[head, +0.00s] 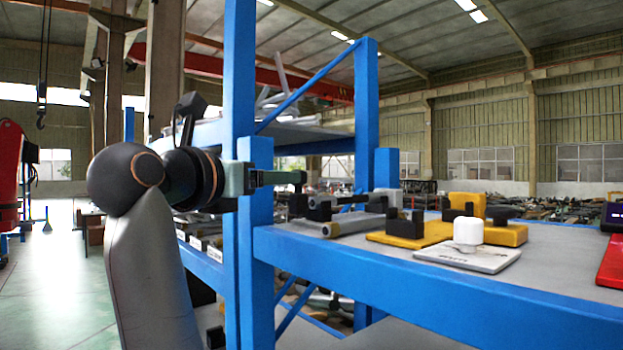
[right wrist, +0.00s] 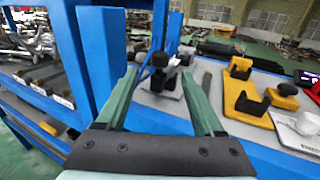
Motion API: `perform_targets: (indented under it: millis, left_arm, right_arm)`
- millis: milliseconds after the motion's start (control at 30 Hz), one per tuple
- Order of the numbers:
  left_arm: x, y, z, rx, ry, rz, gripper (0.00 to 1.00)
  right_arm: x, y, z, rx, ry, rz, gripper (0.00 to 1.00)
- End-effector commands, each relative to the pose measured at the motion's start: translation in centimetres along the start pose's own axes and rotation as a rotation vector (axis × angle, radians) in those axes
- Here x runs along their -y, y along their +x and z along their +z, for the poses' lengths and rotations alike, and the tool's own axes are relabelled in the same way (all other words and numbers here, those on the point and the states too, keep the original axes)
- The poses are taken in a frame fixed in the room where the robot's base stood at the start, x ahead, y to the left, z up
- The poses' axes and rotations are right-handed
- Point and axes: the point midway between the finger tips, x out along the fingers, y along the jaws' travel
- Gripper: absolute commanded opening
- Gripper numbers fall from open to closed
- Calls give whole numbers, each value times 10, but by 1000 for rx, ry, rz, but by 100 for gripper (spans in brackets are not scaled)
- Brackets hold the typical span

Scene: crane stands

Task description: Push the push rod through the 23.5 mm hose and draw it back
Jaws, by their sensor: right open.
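My right gripper (head: 298,180) reaches past the blue post at the near left shelf corner. In the right wrist view its two green fingers (right wrist: 160,76) stand apart, open. A black fitting with knobs (right wrist: 158,84) shows between the fingertips; I cannot tell whether it lies between or beyond them. In the head view a grey tube (head: 352,224) lies on the shelf just right of and below the fingertips, with black blocks (head: 320,208) beside it. I cannot tell whether this tube is the hose or the push rod. My left gripper is not in view.
A yellow plate with a black block (head: 412,238), a yellow block with a black knob (head: 505,234) and a white plate with a white knob (head: 490,260) stand to the right. A red object (head: 612,265) is at the far right. The blue post (head: 255,255) is close to my arm.

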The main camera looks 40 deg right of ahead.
Motion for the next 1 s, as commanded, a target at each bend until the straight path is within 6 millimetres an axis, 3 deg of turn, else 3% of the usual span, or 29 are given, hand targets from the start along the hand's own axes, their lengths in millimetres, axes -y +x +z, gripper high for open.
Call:
perform_targets:
  millis: [600, 1000]
  left_arm:
    - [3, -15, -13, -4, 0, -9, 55]
    - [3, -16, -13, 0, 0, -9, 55]
  right_arm:
    - [1, 107, 2, 3, -3, -5, 69]
    - [1, 121, 0, 3, -2, -3, 69]
